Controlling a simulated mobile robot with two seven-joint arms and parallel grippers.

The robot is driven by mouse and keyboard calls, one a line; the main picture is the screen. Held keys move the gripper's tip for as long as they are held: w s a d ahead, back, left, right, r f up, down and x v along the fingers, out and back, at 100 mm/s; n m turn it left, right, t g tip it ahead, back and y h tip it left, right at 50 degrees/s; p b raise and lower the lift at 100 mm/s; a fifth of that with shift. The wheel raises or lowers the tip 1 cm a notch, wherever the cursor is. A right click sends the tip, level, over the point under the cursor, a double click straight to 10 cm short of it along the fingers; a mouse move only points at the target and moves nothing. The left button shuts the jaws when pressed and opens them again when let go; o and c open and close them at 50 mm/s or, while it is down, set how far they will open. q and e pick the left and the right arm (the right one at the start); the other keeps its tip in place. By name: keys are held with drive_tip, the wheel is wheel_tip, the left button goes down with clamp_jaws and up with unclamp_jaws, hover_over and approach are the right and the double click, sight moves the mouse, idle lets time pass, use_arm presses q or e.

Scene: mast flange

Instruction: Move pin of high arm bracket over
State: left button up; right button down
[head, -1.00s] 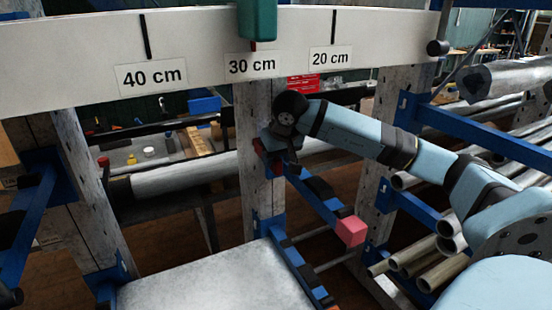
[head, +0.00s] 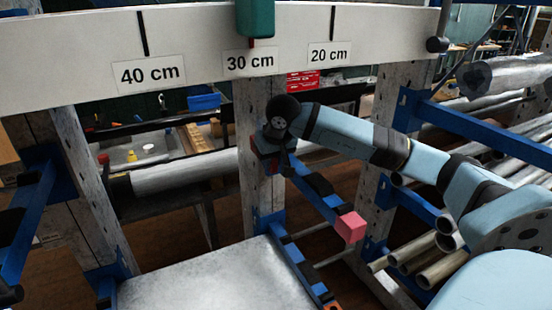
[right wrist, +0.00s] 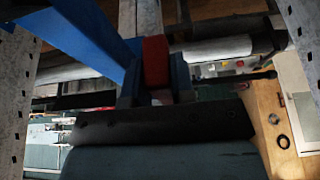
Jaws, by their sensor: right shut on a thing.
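The high arm bracket (head: 318,203) is a blue arm with a pink block at its free end, running from the grey perforated post (head: 262,190) towards me. My right gripper (head: 272,148) is at the bracket's post end, and its wrist hides much of that joint. In the right wrist view, my gripper (right wrist: 157,88) is shut on a red piece, which seems to be the pin (right wrist: 156,62). The blue bracket (right wrist: 85,40) runs close beside it on the left. How deep the pin sits in the post is hidden. My left gripper is not in view.
A white scale board (head: 200,60) marked 40, 30 and 20 cm crosses above, with a green pointer (head: 256,18) near 30. A grey slab (head: 215,280) lies below.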

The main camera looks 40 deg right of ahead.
drive_tip(key=a, duration=0.2)
drive_tip(key=w+a, duration=0.1)
drive_tip(key=shift+w+a, duration=0.1)
drive_tip(key=shift+a, duration=0.3)
drive_tip(key=c, duration=1.1)
unclamp_jaws()
drive_tip(key=shift+a, duration=0.1)
drive_tip(key=shift+c, duration=0.2)
drive_tip(key=shift+o, duration=0.9)
drive_tip(key=shift+w+a, duration=0.1)
drive_tip(key=shift+a, duration=0.05)
